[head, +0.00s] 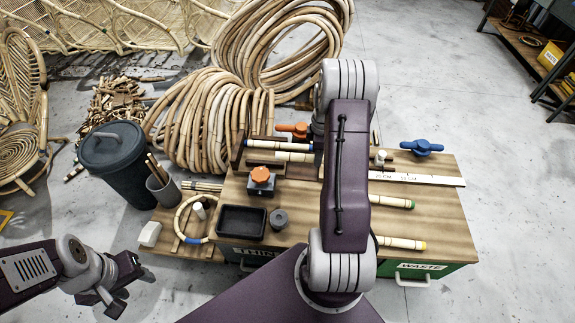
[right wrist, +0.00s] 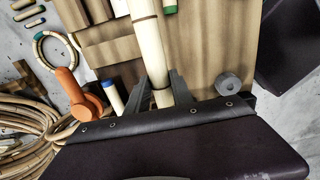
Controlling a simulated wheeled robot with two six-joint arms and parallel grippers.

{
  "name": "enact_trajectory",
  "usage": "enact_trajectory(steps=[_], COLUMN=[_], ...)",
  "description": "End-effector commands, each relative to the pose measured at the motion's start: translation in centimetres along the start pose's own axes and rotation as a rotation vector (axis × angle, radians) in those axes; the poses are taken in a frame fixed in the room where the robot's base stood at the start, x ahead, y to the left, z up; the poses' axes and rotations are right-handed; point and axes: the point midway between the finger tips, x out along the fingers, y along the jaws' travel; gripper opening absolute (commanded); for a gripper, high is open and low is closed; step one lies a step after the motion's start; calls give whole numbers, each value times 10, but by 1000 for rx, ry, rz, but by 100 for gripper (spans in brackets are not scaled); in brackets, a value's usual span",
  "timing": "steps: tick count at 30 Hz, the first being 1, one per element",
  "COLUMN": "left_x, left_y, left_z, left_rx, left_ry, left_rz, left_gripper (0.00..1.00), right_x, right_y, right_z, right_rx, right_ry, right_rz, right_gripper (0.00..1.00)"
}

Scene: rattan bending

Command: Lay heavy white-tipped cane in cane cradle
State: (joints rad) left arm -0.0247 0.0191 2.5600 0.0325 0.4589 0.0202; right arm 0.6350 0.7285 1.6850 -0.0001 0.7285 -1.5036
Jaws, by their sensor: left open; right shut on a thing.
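My right gripper (right wrist: 160,88) is shut on a pale cane (right wrist: 148,40) in the right wrist view. The cane runs up from between its fingers, with dark bands along it. In the head view my right arm hides this gripper, and a pale white-ended cane piece (head: 294,157) shows left of the arm, probably the held one. Beside it lies a blue-tipped cane (head: 280,146), also in the right wrist view (right wrist: 114,98). Wooden blocks (head: 268,168) stand under these canes; I cannot tell if they are the cradle. My left gripper (head: 122,287) is open and empty, left of the bench.
The bench (head: 290,235) carries a black tray (head: 242,222), a grey cylinder (head: 278,218), an orange-knobbed block (head: 261,180), a blue clamp (head: 422,147) and a ruler (head: 430,179). Green-tipped (head: 395,203) and yellow-tipped (head: 402,243) canes lie right of my arm. A bin (head: 118,165) stands left.

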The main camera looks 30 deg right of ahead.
Motion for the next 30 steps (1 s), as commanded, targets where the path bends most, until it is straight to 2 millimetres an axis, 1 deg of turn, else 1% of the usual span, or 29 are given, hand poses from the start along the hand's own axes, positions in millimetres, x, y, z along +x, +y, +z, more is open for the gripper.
enact_trajectory(steps=[2,5,9,12,15,17,20,25,28,30], left_x=[0,7,24,34,41,43,44,45,54,64], left_y=[0,0,0,-1,-1,-1,-1,-1,-1,-1], left_z=[0,0,2,4,4,4,5,5,6,6], left_rx=[0,0,0,0,0,0,0,0,0,0], left_ry=[1,1,0,0,0,0,0,0,0,0], left_rz=[0,0,0,0,0,0,0,0,0,0], left_gripper=[49,49,49,49,49,49,49,49,49,49], right_x=[0,10,37,53,63,66,69,70,84,99], right_y=[1,11,39,59,74,80,86,87,87,86], right_z=[0,-10,-36,-54,-67,-72,-78,-79,-79,-78], right_rx=[-4,-7,-7,-5,-4,-3,-3,-2,-2,-2], right_ry=[0,0,0,0,0,0,0,0,0,0], right_rz=[1,2,2,1,1,1,1,0,-1,-1], right_gripper=[0,0,0,0,0,0,0,0,0,0])
